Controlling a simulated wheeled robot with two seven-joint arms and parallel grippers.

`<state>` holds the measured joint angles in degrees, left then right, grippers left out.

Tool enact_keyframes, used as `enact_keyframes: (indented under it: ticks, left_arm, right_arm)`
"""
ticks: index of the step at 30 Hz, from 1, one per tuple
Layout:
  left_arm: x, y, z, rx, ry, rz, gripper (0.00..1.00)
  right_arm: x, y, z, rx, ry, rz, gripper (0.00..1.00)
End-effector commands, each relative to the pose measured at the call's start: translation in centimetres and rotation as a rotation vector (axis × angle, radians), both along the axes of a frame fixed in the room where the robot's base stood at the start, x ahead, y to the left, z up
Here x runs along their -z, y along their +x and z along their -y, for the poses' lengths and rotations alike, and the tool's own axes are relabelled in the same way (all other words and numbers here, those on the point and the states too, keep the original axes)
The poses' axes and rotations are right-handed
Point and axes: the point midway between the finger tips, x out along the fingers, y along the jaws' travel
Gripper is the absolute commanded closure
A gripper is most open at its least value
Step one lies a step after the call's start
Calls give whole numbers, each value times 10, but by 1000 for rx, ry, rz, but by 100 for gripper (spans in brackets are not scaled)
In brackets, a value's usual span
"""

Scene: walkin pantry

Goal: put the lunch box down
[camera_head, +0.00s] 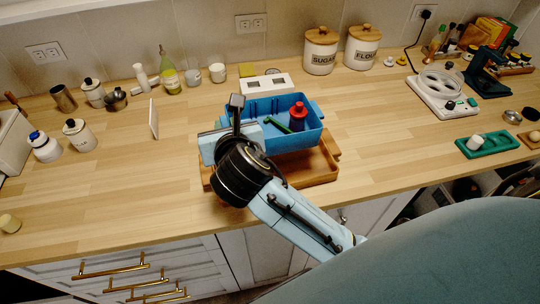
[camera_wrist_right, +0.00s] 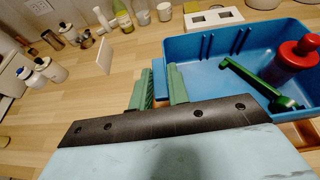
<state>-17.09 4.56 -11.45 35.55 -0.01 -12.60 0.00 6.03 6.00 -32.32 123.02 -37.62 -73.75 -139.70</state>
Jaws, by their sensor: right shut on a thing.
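The lunch box is an open blue box (camera_head: 278,138) in the middle of the head view, above or on a wooden tray (camera_head: 318,172). A red-topped bottle (camera_head: 298,116) and a green utensil (camera_head: 277,124) are inside it. My right gripper (camera_head: 232,133) is at its left side. In the right wrist view the green fingers (camera_wrist_right: 162,88) are on either side of a piece at the box's left edge, shut on it. The blue box (camera_wrist_right: 225,50) looks level there. Whether its bottom touches the tray is hidden. My left gripper is not in view.
Jars marked sugar (camera_head: 320,55) and flour (camera_head: 362,50) stand behind. A white two-hole block (camera_head: 264,86) is close behind the box. A thin white upright panel (camera_head: 153,119) stands to the left. Counter on both sides of the tray is mostly clear.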

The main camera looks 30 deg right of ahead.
Motion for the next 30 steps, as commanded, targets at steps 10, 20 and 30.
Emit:
enact_keyframes:
  ticks: [10, 20, 30]
  left_arm:
    - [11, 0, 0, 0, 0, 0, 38]
    - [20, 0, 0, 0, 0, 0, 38]
    - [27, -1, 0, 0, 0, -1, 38]
  right_arm:
    - [40, 1, -6, 16, -6, -13, 100]
    - [72, 1, -6, 15, -5, -11, 100]
    - [97, 1, -6, 14, -4, -8, 100]
